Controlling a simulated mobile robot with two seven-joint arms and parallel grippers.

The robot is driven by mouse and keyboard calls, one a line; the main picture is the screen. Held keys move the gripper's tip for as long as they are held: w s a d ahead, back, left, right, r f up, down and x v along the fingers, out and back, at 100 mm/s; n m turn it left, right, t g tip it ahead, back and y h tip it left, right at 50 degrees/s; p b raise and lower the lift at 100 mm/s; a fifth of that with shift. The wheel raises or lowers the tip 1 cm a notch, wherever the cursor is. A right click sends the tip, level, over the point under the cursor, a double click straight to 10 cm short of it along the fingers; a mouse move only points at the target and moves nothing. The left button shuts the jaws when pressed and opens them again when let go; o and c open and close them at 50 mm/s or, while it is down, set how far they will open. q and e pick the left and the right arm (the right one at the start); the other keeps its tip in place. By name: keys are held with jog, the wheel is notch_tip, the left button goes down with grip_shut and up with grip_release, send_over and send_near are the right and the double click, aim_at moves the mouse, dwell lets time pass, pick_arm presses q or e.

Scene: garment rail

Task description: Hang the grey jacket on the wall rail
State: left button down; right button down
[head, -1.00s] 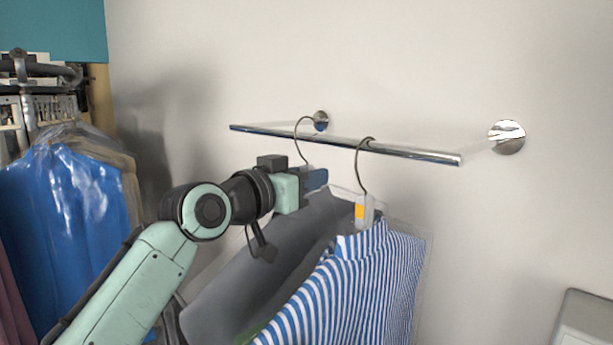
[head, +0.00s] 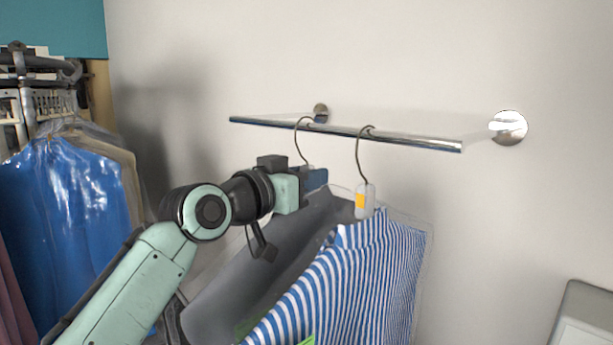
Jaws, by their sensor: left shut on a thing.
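The wall rail (head: 410,139) is a chrome bar fixed to the wall by round mounts. The grey jacket (head: 262,255) hangs below my left gripper (head: 316,179), which is shut at the top of its hanger. The jacket's hanger hook (head: 297,138) rises above the gripper and its curve meets the rail at left of centre; I cannot tell if it bears weight there. A blue-and-white striped shirt (head: 385,270) hangs from the rail by its own hook, right of the jacket and partly in front of it. My right gripper is not in view.
A rack at the left holds garments in clear plastic, one of them blue (head: 70,200). A pale grey box (head: 590,318) stands at the lower right. The rail's right part is free.

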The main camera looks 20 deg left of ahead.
pick_arm(q)
jog(key=shift+s+r, duration=0.1)
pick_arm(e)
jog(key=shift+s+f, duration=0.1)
pick_arm(q)
jog(key=c, duration=0.8)
grip_release()
jog(key=shift+f, duration=0.3)
jog(key=shift+s+a+b, duration=0.15)
jog(key=shift+s+b, duration=0.2)
jog(key=b+v, duration=0.3)
jog(key=v, duration=0.8)
jog(key=shift+s+r, duration=0.15)
jog(key=shift+s, duration=0.2)
jog(key=shift+s+a+b, duration=0.1)
jog(key=shift+s+b, duration=0.25)
jog(key=shift+s, duration=0.15)
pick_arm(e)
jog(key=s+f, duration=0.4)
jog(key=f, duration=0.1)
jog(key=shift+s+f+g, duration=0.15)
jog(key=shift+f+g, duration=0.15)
pick_arm(q)
jog(key=shift+o, duration=0.6)
